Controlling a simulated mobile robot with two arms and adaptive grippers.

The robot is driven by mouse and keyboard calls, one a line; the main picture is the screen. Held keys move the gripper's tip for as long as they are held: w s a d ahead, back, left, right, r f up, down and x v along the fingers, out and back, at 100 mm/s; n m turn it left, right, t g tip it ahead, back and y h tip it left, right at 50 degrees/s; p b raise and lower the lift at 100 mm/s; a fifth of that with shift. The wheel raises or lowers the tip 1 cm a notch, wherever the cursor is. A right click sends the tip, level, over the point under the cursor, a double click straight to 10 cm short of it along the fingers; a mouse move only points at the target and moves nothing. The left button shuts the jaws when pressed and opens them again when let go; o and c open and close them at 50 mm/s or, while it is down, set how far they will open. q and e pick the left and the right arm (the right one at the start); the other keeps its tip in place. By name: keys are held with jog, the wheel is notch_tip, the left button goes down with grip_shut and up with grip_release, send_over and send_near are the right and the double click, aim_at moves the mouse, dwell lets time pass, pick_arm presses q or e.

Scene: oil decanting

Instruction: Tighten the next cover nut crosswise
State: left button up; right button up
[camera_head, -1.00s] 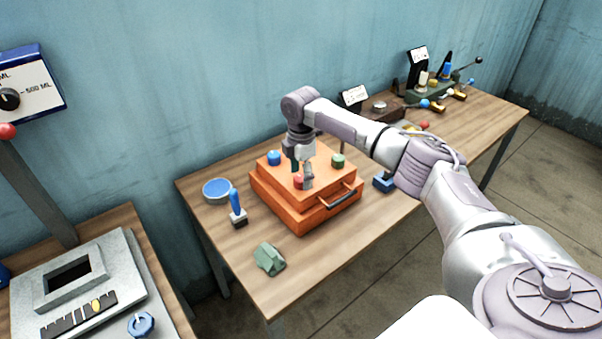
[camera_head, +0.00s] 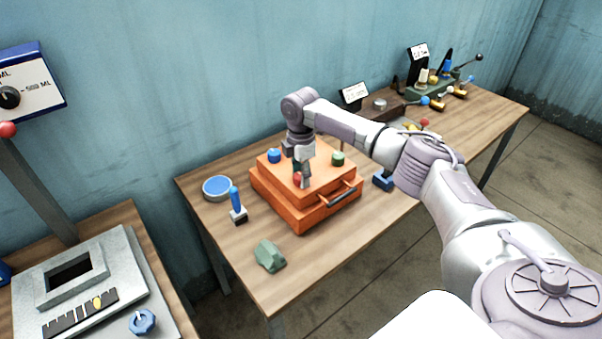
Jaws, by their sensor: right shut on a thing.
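An orange box with a cover (camera_head: 311,212) stands on the wooden table. On its cover I see a blue nut (camera_head: 274,155) at the back left, a green nut (camera_head: 338,158) at the right and a red nut (camera_head: 297,180) at the front. My right gripper (camera_head: 302,181) points down over the front of the cover and is shut on the red nut, which it partly hides. Any nut behind the gripper is hidden. My left gripper is not in view.
A blue round dish (camera_head: 217,188), a blue-handled tool (camera_head: 236,205) and a green block (camera_head: 269,256) lie left and front of the box. A blue block (camera_head: 383,180) lies to its right. A grey panel (camera_head: 95,285) stands on the left bench.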

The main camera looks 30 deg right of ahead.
jog(key=shift+a+r+m+p, duration=0.1)
jog(key=shift+r+m+p, duration=0.1)
jog(key=shift+m+p, duration=1)
jog(key=m+p, duration=0.2)
jog(key=shift+p, duration=0.35)
jog(key=m+p, duration=0.2)
jog(key=m, duration=0.2)
jog(key=shift+p, duration=0.35)
jog(key=m+p, duration=0.2)
jog(key=m, duration=0.1)
jog(key=shift+f+m, duration=0.1)
jog(key=shift+m, duration=0.3)
jog(key=shift+m+p, duration=0.45)
jog(key=shift+m, duration=0.35)
jog(key=m, duration=0.2)
jog(key=shift+f+m, duration=0.1)
jog(key=shift+m, duration=0.3)
jog(key=m, duration=0.4)
jog(key=shift+m, duration=1.7)
